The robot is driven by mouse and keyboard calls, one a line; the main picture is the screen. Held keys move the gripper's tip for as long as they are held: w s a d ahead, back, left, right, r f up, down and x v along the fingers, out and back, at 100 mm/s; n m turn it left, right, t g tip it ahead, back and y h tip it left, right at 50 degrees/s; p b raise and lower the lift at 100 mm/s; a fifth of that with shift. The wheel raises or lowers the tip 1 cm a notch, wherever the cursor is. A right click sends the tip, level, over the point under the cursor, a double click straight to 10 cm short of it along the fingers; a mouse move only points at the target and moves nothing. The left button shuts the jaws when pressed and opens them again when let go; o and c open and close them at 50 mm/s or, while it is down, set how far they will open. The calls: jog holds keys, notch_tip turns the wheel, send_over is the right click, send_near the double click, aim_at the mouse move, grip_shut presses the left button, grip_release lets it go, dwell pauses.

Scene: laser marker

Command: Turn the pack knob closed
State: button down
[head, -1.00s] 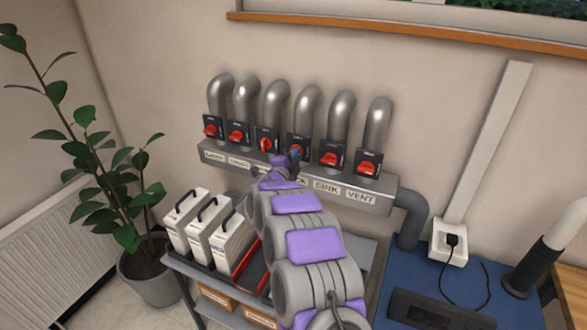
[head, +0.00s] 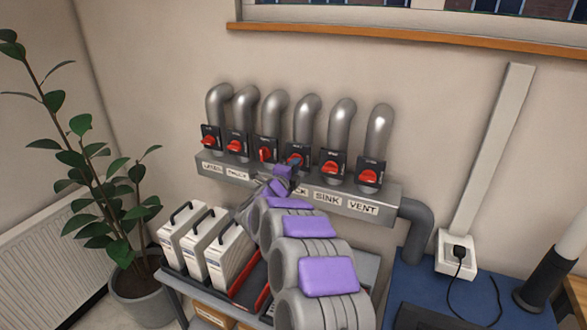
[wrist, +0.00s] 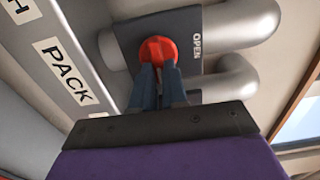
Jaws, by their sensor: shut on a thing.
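The pack knob is a red round knob (wrist: 158,52) on a dark plate in the wrist view, above the PACK label (wrist: 65,72). The word OPEN (wrist: 196,42) is printed along the plate's right side. My gripper (wrist: 158,75) is shut on the knob, with its dark fingers reaching up to it and hiding its lower part. In the head view the pack knob (head: 294,159) is fourth from the left in the row, partly covered by my gripper (head: 292,164). Its exact turn angle is hard to tell.
Other red knobs sit on either side, including the sink knob (head: 333,168) and the vent knob (head: 368,176), each under a grey pipe. A rack with several white canisters (head: 228,256) stands below left. A blue worktop (head: 450,290) lies right, with a potted plant (head: 105,200) far left.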

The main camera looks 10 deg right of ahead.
jog(key=shift+f, duration=0.15)
jog(key=c, duration=1.4)
grip_release()
jog(key=shift+w+d, duration=0.1)
jog(key=shift+o, duration=1.2)
jog(key=p+v, duration=0.2)
jog(key=v, duration=1.5)
jog(key=shift+a, duration=0.25)
